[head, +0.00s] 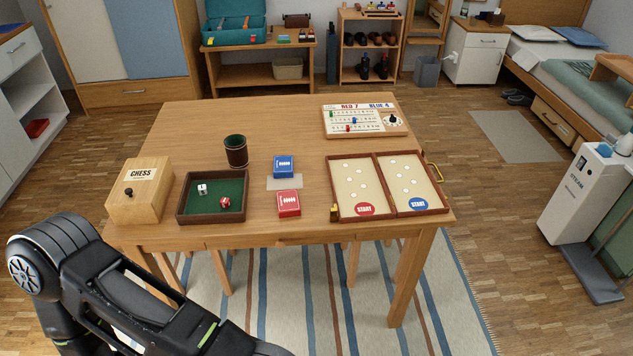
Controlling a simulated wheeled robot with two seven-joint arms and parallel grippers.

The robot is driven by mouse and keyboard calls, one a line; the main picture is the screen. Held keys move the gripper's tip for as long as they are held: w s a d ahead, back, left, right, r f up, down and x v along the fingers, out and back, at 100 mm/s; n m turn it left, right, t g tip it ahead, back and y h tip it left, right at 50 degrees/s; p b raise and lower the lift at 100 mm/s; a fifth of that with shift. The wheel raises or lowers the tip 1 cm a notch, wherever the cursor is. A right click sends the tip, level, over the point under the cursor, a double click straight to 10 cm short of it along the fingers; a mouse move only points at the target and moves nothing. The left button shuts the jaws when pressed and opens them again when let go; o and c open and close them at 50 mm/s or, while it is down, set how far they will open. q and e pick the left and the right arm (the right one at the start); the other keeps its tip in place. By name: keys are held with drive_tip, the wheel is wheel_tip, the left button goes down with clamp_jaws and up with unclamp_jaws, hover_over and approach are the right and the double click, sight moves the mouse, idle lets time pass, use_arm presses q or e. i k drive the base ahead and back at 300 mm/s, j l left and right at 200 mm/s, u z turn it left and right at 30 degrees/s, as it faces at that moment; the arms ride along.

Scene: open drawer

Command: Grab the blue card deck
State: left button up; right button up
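The blue card deck (284,166) lies on the wooden table, near its middle, at the far edge of a small grey mat (284,183). A red card deck (289,203) lies just in front of the mat, nearer to me. My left arm comes in at the lower left, in front of the table, and its gripper is outside the picture. My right arm and gripper are not in view.
On the wooden table (200,135), a green dice tray (213,217) and chess box (140,190) stand left, with a brown dice cup (236,150) behind. An open game board (387,215) lies right and a scoreboard (362,119) behind it. The table's back left is clear.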

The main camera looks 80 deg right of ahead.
sight(283, 165)
drive_tip(key=z, duration=0.45)
drive_tip(key=l+z, duration=0.1)
drive_tip(key=z, duration=1.25)
drive_tip(key=i+z, duration=0.1)
drive_tip(key=z, duration=0.75)
drive_tip(key=i+l, duration=0.05)
